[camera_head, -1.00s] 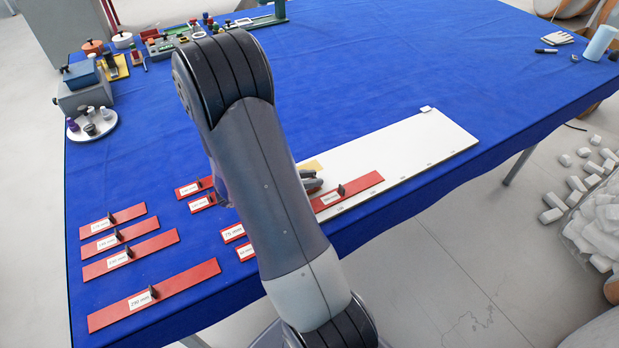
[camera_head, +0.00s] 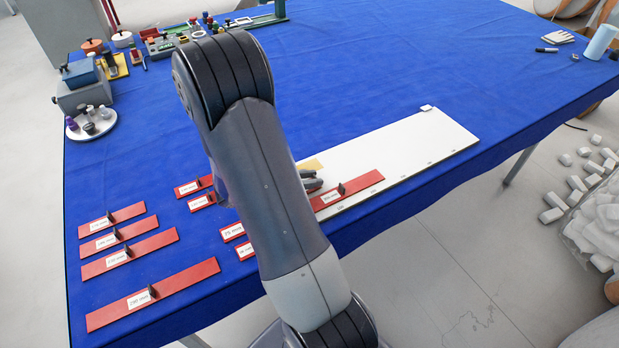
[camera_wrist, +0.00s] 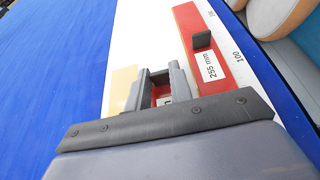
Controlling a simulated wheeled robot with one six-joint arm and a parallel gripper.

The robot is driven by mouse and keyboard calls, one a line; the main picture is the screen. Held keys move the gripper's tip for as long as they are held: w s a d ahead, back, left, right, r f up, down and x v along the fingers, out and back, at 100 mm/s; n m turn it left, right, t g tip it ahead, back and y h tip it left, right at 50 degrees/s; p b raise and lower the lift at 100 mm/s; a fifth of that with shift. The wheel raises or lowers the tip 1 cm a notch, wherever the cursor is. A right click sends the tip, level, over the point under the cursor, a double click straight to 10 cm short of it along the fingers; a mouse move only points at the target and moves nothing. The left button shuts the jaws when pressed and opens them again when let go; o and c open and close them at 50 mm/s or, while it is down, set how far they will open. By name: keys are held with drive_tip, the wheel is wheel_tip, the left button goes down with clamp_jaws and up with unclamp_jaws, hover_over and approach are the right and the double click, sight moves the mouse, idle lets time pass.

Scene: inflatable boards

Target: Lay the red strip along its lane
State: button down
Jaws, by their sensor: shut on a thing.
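A red strip (camera_wrist: 160,97) shows between the fingers of my gripper (camera_wrist: 160,86) in the wrist view, with part of a white label. My gripper is shut on it low over the white board (camera_wrist: 150,30). Most of this strip is hidden by the fingers and wrist. In the head view my gripper (camera_head: 311,181) is partly hidden behind my arm. A pale yellow lane (camera_wrist: 120,90) shows on the board left of the fingers. A longer red strip marked 255 mm (camera_wrist: 187,20), with a black knob, lies on the board right of the fingers.
Several labelled red strips (camera_head: 175,279) with black knobs lie on the blue table (camera_head: 380,60) at the left. More short strips (camera_head: 190,188) lie partly behind my arm. The board's far right part (camera_head: 430,135) is clear, apart from a small white block at its back corner.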

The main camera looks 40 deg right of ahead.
drive_tip(key=c, duration=0.7)
unclamp_jaws()
drive_tip(key=shift+r, duration=0.1)
drive_tip(key=shift+r+p, duration=2.3)
drive_tip(key=shift+r, duration=0.65)
